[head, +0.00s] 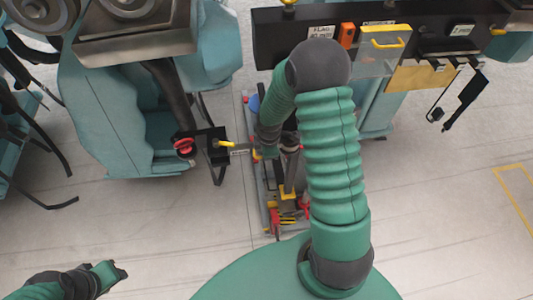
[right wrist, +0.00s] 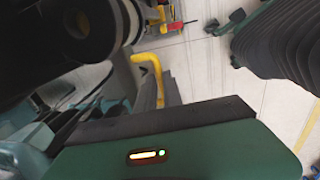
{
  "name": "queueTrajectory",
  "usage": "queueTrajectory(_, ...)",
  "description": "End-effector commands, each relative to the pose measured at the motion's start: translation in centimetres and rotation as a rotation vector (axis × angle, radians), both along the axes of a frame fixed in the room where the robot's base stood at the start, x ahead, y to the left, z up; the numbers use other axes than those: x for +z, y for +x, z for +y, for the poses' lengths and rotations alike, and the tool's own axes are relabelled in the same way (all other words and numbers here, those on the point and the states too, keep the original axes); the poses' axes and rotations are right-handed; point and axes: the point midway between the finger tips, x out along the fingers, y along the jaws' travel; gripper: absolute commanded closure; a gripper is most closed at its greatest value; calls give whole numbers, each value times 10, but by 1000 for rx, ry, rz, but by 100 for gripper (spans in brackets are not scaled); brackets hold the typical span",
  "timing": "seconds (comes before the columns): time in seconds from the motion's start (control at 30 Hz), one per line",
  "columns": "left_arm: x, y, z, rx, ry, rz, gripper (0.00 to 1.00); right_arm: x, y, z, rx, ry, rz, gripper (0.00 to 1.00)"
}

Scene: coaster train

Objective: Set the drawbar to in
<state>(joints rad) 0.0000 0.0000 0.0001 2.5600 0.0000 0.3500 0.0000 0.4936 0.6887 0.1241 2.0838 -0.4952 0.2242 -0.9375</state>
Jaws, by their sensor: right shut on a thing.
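A yellow handle (head: 222,143) sits on a dark bracket between the teal coaster cars, beside a small label plate (head: 239,152). I cannot read the label, so I cannot tell for sure that this is the drawbar. My right arm arches over and down, and my right gripper (head: 262,152) is at the track just right of that plate, mostly hidden by my forearm. In the right wrist view a bent yellow bar (right wrist: 150,68) stands at the dark jaws, which look shut on it. My left gripper (head: 112,272) is low at the left, empty, far from the bracket.
A red knob (head: 183,146) is on the same bracket. A narrow track (head: 250,115) with red and yellow parts runs below my right arm. A dark panel (head: 272,35) with a yellow-handled clear cover (head: 386,43) spans the upper right.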

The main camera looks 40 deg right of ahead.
Motion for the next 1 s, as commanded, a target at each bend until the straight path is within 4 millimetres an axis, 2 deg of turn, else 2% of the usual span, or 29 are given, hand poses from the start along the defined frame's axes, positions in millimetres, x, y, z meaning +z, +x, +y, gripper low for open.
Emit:
queueTrajectory(0.47, 1, 0, 0, 0, 0, 0, 64, 0, 2, -3, 12, -3, -1, 100)
queueTrajectory(0.5, 1, 0, 0, 0, 0, 0, 64, 0, 2, -3, 12, -3, -1, 86)
queueTrajectory(0.67, 1, 0, 0, 0, 0, 0, 64, 0, 2, -2, 11, -2, -2, 67)
queueTrajectory(1.0, 1, 0, 0, 0, 0, 0, 64, 1, 1, -2, 9, -3, -3, 67)
